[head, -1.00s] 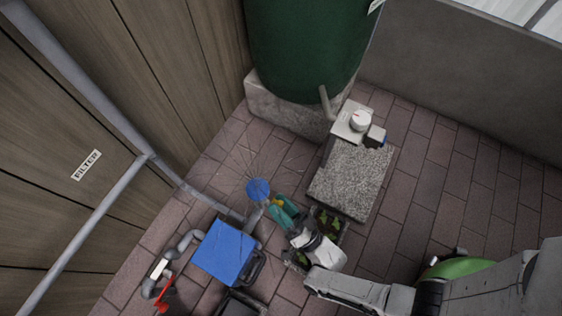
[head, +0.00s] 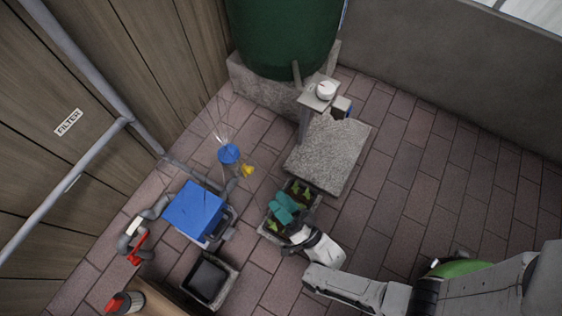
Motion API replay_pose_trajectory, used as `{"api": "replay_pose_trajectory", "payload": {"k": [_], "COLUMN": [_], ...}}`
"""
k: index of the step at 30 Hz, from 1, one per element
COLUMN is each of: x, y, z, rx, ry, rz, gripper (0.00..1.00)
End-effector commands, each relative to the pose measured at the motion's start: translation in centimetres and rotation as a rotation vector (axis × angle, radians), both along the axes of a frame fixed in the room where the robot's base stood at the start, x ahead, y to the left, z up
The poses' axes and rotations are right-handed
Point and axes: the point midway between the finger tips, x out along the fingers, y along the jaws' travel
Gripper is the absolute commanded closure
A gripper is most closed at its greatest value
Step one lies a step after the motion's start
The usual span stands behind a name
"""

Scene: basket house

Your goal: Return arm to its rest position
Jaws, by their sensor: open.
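My gripper (head: 284,207) shows in the head view with teal finger parts at the end of a white wrist. My grey arm runs from the lower right corner to the white wrist and is bent at the elbow.
A blue box (head: 194,209) and a black-topped container (head: 208,279) stand left of the planter. A blue sprinkler head (head: 228,154) sprays beside a yellow piece (head: 248,170). A stone slab (head: 329,154) and green tank (head: 284,35) stand behind. Paving (head: 440,170) on the right is clear.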

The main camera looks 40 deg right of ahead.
Motion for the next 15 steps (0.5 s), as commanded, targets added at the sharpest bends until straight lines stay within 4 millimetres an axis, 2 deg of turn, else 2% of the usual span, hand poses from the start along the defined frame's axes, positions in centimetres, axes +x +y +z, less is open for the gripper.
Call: {"api": "replay_pose_trajectory", "payload": {"k": [12, 15], "x": [-0.01, 0.72], "y": [0.0, 0.21], "z": [0.01, 0.09], "rx": [0.0, -0.012], "ry": [0.0, 0.027], "rz": [0.0, 0.004], "gripper": [0.49, 0.49]}}
